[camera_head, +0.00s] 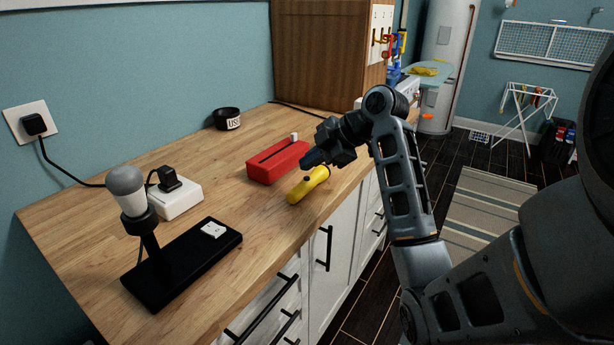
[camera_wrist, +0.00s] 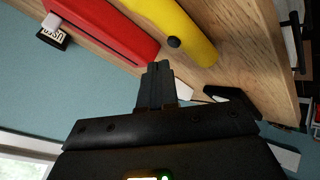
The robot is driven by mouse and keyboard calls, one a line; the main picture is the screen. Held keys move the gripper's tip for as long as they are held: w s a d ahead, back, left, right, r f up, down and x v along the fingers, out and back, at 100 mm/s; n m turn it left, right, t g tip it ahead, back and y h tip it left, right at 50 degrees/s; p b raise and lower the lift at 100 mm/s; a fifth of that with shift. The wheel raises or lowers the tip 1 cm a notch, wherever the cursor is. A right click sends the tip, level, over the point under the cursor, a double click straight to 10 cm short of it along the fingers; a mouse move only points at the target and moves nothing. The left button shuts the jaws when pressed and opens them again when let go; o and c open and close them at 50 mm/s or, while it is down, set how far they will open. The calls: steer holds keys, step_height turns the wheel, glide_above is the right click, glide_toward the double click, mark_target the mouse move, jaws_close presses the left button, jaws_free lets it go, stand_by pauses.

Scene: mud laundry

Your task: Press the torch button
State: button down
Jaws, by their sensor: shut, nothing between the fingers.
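A yellow torch (camera_head: 314,181) lies on the wooden countertop near its front edge, with a small black button (camera_head: 306,179) on its upper side. The torch also shows in the wrist view (camera_wrist: 194,30), with the button (camera_wrist: 174,43) a dark round knob. My gripper (camera_head: 308,162) is shut and empty, above and just beyond the torch in the head view. In the wrist view the closed fingertips (camera_wrist: 158,68) point toward the gap between the torch and a red box, short of the button. I see no contact with the torch.
The red box (camera_head: 278,160) with a dark slot and pale lever sits just left of the torch. A black lamp stand (camera_head: 180,265), a white power block (camera_head: 174,199) and cables fill the left. Bare countertop (camera_head: 232,188) lies between.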

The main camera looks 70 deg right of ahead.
step_height(320, 180, up, 6)
steer(key=p, duration=0.4)
